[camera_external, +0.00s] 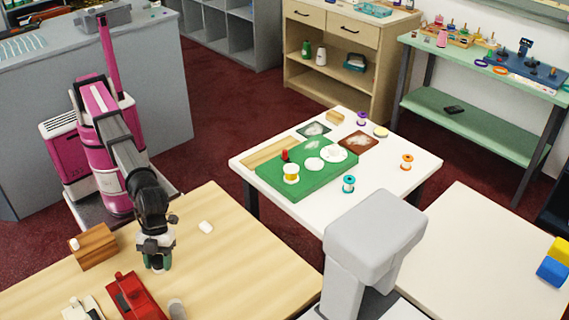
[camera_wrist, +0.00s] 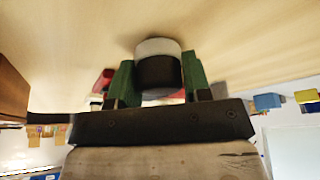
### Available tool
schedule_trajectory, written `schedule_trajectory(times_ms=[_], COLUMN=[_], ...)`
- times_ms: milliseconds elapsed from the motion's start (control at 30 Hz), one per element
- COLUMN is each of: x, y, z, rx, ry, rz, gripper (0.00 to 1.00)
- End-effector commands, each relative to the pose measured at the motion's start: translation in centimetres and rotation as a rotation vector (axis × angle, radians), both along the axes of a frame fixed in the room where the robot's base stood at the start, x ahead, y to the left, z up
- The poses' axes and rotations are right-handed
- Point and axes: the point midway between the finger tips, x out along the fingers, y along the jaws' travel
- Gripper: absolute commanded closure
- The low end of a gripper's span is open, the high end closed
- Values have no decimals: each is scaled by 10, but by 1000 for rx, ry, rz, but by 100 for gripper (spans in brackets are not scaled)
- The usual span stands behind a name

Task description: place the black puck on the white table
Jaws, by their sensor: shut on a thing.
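My gripper (camera_external: 157,262) points down low over the light wooden table (camera_external: 240,270) in the external view. In the wrist view, its green fingers (camera_wrist: 159,78) are shut on the black puck (camera_wrist: 158,72), a short dark cylinder between them. A white round part (camera_wrist: 157,47) sits at the puck's table-side end; I cannot tell whether it belongs to the puck. The white table (camera_external: 405,185) stands beyond the wooden table, carrying a green board (camera_external: 275,183). Another white-topped table (camera_external: 490,240) is at the right.
The green board holds white discs and a yellow-and-white spool (camera_external: 291,173). Teal (camera_external: 349,184) and orange (camera_external: 406,162) spools stand on the white table, with bare surface between. A wooden block (camera_external: 93,246), red object (camera_external: 135,297) and white piece (camera_external: 206,227) lie near my gripper.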

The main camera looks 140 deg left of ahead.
Motion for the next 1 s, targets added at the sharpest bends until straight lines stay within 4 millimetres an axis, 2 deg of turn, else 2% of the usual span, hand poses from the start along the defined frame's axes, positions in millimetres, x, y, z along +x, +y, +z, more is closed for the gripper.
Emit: schedule_trajectory(times_ms=[67, 100, 167, 567, 767, 1000], x=[0, 0, 0, -1, -10, -23], y=[0, 0, 0, 1, 10, 23], z=[-2, -2, -2, 5, 33, 78], rx=[0, 0, 0, 0, -1, -1], ry=[0, 0, 0, -1, -2, -2], rz=[0, 0, 0, 0, 0, 0], gripper=[82, 49, 30, 30, 30, 30])
